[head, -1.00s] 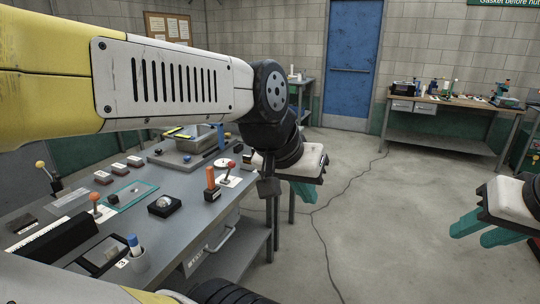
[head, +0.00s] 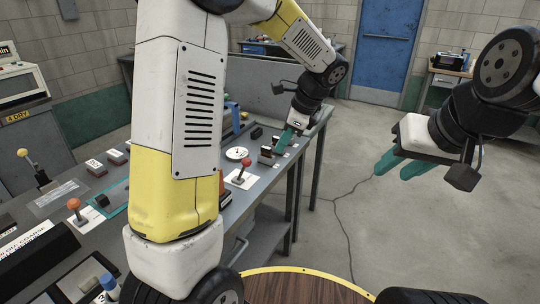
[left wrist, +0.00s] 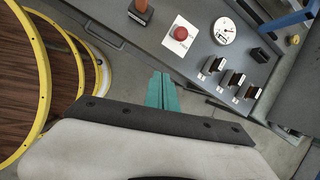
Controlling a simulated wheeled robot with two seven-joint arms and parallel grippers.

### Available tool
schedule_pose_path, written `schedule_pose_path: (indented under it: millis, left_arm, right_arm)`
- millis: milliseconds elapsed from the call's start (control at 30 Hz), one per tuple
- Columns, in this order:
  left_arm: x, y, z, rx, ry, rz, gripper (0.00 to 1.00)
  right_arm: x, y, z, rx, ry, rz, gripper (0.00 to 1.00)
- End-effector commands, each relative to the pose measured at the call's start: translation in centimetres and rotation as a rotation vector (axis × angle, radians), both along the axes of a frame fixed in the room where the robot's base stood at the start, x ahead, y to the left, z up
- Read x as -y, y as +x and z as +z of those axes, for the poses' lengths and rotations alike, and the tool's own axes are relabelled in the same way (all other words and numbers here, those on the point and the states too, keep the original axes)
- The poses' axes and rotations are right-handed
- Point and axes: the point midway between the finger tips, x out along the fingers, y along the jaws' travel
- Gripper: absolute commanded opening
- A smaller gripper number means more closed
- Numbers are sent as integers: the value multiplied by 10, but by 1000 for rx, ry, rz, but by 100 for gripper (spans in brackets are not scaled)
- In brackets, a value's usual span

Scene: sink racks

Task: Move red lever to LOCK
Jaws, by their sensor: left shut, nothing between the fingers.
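A lever with a red knob (head: 245,163) stands on a white card on the grey bench; it also shows in the left wrist view (left wrist: 181,33). Another lever with an orange-red knob (head: 74,204) stands on a white card further left. No LOCK wording is readable on either card. My left gripper (head: 283,142) is shut and empty, over the right edge of the bench, to the right of the red lever. In the left wrist view its teal fingers (left wrist: 161,76) are together, below the red knob. My right gripper (head: 389,169) is open and empty over the floor at right.
A round white dial (head: 237,154) and several small dark blocks (left wrist: 233,82) sit near the red lever. An orange upright piece (left wrist: 140,6) stands beside its card. A yellow-knobbed lever (head: 23,154) is far left. My left arm hides part of the bench.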

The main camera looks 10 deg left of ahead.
Motion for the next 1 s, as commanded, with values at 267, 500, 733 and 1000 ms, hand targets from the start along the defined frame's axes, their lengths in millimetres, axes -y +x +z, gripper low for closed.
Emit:
schedule_pose_path:
  millis: [267,500,733,1000]
  left_arm:
    - [13,22,-27,-71,85,-142,0]
    - [-5,26,-61,-74,86,-139,0]
    - [-28,31,-106,-75,86,-139,0]
    - [-61,37,-105,-69,82,-138,0]
  right_arm:
    - [0,0,0,1,0,0,36]
    - [0,0,0,0,0,0,36]
    - [0,0,0,0,0,0,36]
    - [0,0,0,0,0,0,36]
